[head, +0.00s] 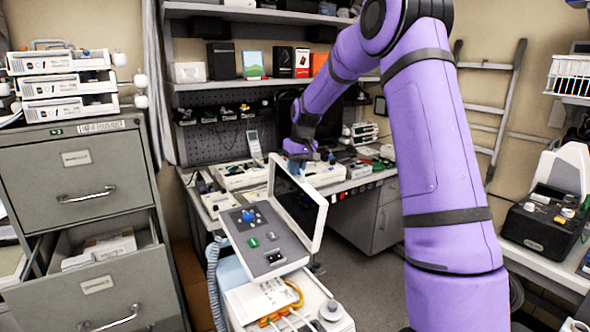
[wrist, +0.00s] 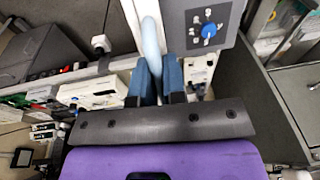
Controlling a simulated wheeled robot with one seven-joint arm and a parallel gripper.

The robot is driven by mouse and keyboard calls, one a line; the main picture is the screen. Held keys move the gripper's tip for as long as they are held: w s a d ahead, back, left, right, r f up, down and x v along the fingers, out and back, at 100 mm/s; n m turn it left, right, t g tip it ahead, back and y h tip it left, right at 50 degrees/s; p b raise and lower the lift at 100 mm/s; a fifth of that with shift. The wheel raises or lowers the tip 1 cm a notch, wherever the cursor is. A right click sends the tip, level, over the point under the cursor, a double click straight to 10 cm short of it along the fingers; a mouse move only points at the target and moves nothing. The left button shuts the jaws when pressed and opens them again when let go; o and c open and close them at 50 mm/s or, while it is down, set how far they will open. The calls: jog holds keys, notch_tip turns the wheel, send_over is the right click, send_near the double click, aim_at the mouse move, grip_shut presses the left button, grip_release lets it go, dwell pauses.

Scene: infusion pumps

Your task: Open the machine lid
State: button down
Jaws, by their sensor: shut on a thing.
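The machine (head: 265,245) stands low in the middle of the head view, with a grey panel and a blue knob. Its white-framed lid (head: 318,215) with a dark inner face stands raised and tilted at the panel's right side. My gripper (head: 298,168) is at the far side of the lid, partly hidden by it. In the wrist view, my gripper's blue fingers (wrist: 158,78) are shut on a pale curved bar (wrist: 151,40), which looks like the lid's handle. The grey panel with its blue knob (wrist: 208,29) is to the right there.
A workbench (head: 355,184) with several devices stands behind the machine. A grey filing cabinet (head: 85,190) with an open drawer is at the left. A black device (head: 540,225) sits on a counter at the right. Bare floor (head: 365,290) lies right of the machine.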

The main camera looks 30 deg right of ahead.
jog(key=shift+f, duration=0.1)
jog(key=c, duration=1.2)
grip_release()
notch_tip(320, 180, up, 11)
jog(key=s+d, duration=0.1)
jog(key=shift+s+f, duration=0.15)
jog(key=shift+s, duration=0.2)
